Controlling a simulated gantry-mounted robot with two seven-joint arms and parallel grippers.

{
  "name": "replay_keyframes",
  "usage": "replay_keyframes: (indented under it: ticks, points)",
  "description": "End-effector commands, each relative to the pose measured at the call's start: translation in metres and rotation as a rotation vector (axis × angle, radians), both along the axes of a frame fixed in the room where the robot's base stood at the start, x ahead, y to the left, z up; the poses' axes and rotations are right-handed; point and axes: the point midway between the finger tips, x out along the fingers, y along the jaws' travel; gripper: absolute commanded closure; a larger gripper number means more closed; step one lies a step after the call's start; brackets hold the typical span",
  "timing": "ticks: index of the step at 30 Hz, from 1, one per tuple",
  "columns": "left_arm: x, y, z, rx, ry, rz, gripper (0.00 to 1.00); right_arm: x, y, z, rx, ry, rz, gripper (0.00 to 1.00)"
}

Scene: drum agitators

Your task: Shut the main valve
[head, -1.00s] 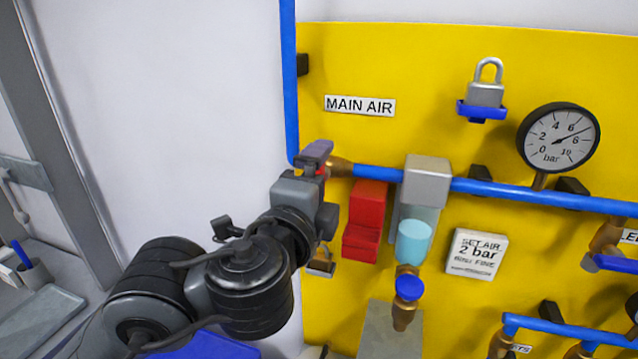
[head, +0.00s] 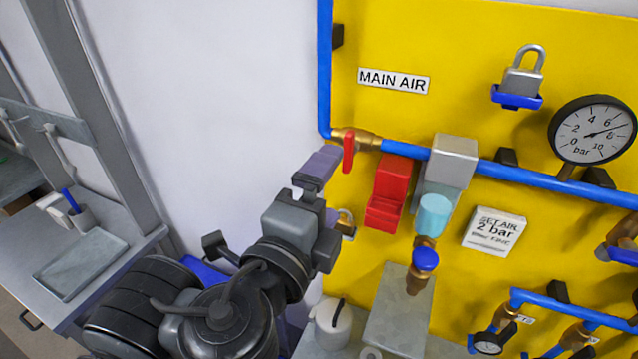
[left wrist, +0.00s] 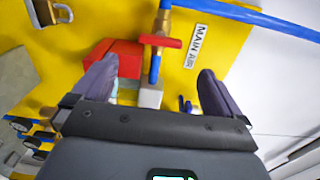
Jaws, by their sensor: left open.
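The main valve is a brass body (head: 362,138) in the blue pipe beside the "MAIN AIR" label (head: 393,81). Its red lever (head: 349,152) points across the pipe in the head view. In the left wrist view the red lever (left wrist: 160,41) also lies crosswise to the pipe, ahead of the fingertips. My left gripper (head: 328,186) is open and empty, just below and left of the lever. In the left wrist view its two purple fingers (left wrist: 155,72) are wide apart, with nothing held between them. My right gripper is in no view.
A red box (head: 387,193) and a grey block with a light blue bowl (head: 434,214) sit right of the valve. A brass padlock (head: 346,224) hangs close to the gripper. A silver padlock (head: 522,80) and a gauge (head: 593,133) are farther right. The white wall at left is clear.

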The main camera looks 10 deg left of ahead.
Motion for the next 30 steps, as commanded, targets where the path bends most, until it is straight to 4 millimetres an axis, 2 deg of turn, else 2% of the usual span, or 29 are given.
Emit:
replay_keyframes:
  ticks: [3, 9, 23, 26, 29, 30]
  points:
    - [-0.009, 0.003, 0.002, -0.001, 0.001, 0.000, 0.00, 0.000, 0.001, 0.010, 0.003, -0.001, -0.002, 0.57]
    - [-0.016, 0.006, 0.000, 0.000, 0.000, 0.001, 0.00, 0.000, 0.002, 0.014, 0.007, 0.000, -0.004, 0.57]
    - [-0.016, 0.006, -0.001, 0.001, 0.002, 0.002, 0.00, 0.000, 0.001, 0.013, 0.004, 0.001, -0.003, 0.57]
    - [-0.015, 0.006, -0.010, 0.000, 0.021, 0.001, 0.00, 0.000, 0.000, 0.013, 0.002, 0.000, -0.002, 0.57]
    - [-0.014, 0.005, -0.035, -0.001, 0.076, 0.000, 0.00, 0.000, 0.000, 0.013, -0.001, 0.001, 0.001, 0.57]
    - [-0.013, 0.005, -0.050, -0.001, 0.109, -0.001, 0.00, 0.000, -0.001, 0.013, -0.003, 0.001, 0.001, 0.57]
